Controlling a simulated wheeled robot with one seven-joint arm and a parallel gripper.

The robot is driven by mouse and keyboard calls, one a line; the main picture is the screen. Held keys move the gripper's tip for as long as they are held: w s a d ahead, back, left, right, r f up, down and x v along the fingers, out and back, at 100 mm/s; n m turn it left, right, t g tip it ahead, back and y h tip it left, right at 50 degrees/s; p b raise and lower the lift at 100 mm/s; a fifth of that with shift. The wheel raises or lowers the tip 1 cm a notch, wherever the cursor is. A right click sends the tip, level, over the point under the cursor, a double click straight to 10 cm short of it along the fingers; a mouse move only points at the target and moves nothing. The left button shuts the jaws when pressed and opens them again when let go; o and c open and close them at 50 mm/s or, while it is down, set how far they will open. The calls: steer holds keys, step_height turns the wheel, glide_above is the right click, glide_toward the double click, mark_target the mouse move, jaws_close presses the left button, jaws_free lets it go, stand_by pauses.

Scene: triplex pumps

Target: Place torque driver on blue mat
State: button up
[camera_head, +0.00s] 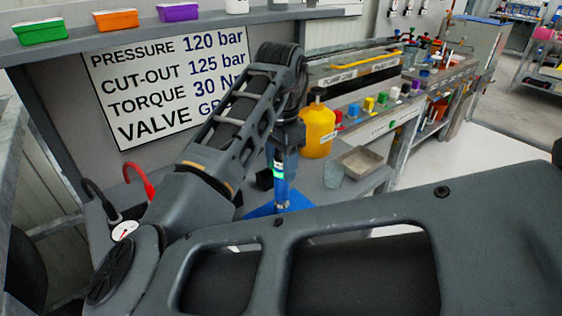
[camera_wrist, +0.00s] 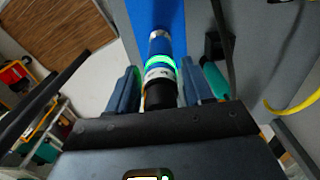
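The torque driver (camera_head: 279,177) is blue with a glowing green ring and a black end. It stands upright, its lower tip at the blue mat (camera_head: 262,211), seemingly touching it. My gripper (camera_head: 284,148) is above it, pointing down. In the wrist view, the torque driver (camera_wrist: 160,62) lies between the two fingers of my gripper (camera_wrist: 162,88), with narrow gaps at its sides, so the fingers look open around its black end. The blue mat also shows in the wrist view (camera_wrist: 150,12). My arm hides part of the mat in the head view.
A red hose (camera_head: 140,177) and a gauge (camera_head: 124,231) are at left. A sign (camera_head: 165,85) is behind my arm.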

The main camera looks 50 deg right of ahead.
steer(key=shift+o, duration=0.8)
step_height(320, 180, up, 12)
steer(key=shift+r+p, duration=0.1)
steer(key=shift+p, duration=0.35)
